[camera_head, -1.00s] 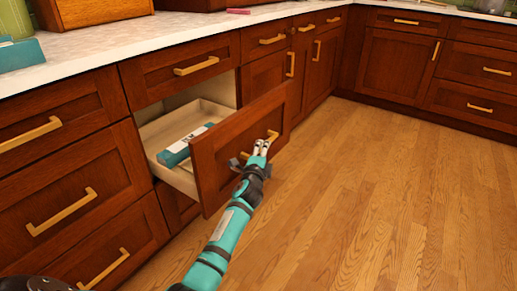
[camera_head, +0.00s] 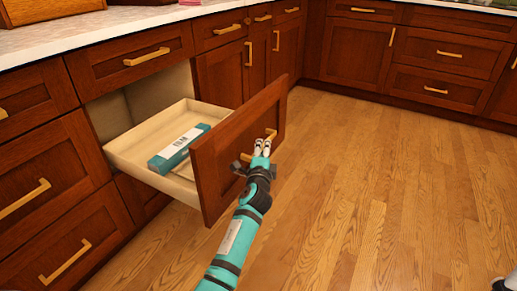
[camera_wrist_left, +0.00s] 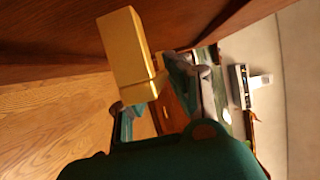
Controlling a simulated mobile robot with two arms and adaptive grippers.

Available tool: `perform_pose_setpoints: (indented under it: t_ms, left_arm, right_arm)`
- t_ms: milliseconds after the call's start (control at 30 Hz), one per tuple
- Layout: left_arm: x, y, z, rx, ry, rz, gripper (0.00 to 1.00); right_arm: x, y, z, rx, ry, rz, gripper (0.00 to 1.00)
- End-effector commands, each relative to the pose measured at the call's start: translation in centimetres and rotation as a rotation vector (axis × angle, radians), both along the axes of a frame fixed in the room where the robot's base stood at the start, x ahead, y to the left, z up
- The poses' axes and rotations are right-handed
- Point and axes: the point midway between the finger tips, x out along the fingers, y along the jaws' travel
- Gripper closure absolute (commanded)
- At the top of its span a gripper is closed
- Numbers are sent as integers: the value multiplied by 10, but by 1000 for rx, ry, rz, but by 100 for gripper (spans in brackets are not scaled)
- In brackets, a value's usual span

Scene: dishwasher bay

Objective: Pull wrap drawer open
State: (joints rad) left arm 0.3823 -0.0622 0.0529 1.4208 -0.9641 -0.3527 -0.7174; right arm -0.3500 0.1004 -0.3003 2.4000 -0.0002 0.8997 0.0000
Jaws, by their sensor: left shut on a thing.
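The wrap drawer (camera_head: 222,152), with a dark wood front and pale box, stands well out from the cabinet. Inside lies a teal and white wrap box (camera_head: 180,146) beside a paler item. My left gripper (camera_head: 262,147) is shut on the brass handle (camera_head: 271,135) of this drawer front. In the left wrist view the handle (camera_wrist_left: 130,45) shows large and yellow between the fingers.
Closed drawers with brass handles (camera_head: 65,262) line the left side. A shut drawer (camera_head: 130,65) sits directly above the open one. More cabinets (camera_head: 430,65) stand at the back. The wood floor (camera_head: 370,190) in front is clear.

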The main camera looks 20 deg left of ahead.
Motion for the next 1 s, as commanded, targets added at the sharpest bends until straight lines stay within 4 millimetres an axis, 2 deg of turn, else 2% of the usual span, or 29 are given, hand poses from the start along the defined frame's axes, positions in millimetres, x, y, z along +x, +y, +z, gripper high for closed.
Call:
perform_pose_setpoints:
  t_ms: [367,400,567,833,1000]
  left_arm:
    - [0,-1,-1,1,3,0,100]
    - [0,-1,-1,0,2,0,82]
    - [0,-1,-1,1,1,0,62]
    - [-1,-1,0,1,0,0,62]
    - [-17,-6,-1,1,1,0,62]
  right_arm:
    - [0,0,0,0,0,0,100]
    - [0,0,0,0,0,0,100]
    - [0,0,0,0,0,0,100]
    - [0,-1,0,2,0,-1,100]
    - [0,0,0,1,-1,-1,100]
